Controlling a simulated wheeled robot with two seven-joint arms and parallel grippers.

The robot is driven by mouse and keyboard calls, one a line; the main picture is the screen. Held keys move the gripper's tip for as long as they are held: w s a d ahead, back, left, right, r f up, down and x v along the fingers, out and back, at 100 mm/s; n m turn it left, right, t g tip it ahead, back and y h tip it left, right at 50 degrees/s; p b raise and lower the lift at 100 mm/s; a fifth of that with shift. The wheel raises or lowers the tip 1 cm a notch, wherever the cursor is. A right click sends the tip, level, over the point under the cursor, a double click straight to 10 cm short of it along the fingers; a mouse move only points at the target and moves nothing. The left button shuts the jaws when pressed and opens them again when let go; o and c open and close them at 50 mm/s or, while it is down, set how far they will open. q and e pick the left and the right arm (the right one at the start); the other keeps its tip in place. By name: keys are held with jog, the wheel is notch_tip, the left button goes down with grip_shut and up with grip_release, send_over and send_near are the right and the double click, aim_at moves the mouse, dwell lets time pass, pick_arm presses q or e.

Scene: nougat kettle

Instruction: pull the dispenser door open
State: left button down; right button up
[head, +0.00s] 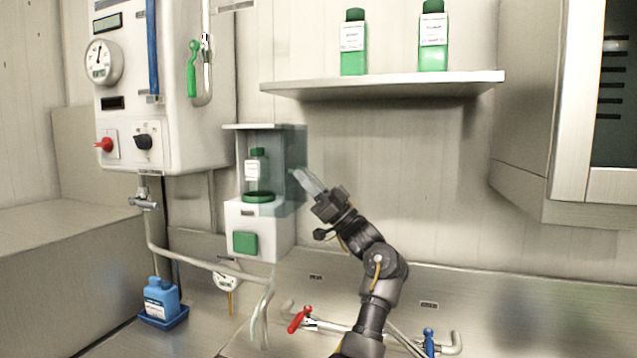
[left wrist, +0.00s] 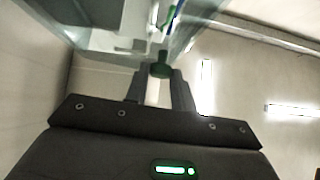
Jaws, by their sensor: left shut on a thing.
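The dispenser (head: 247,222) is a white wall unit with a green square on its lower front. A small white bottle with a green cap (head: 252,170) stands inside its upper part. The see-through, tinted door (head: 291,150) shows at the dispenser's right side. My left gripper (head: 301,178) reaches up to the door and is shut on its green handle, of which only a bit shows in the head view. In the left wrist view the green handle (left wrist: 161,66) sits between the fingertips, against the glass. I cannot tell whether the door is ajar. My right gripper is not in view.
A shelf (head: 385,86) with two green bottles is above right of the dispenser. A white control box (head: 180,110) hangs at left. A metal cabinet (head: 527,120) is at right. Pipes with a red valve handle (head: 299,320) and a blue one (head: 429,342) run below. A blue canister (head: 160,298) stands lower left.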

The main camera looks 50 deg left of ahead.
pick_arm(q)
jog(key=shift+r, duration=0.1)
dwell(0.3)
jog(key=c, duration=1.2)
grip_release()
jog(key=shift+a, duration=0.1)
jog(key=b+v, duration=0.5)
jog(key=v, duration=0.6)
jog(key=shift+a, duration=0.1)
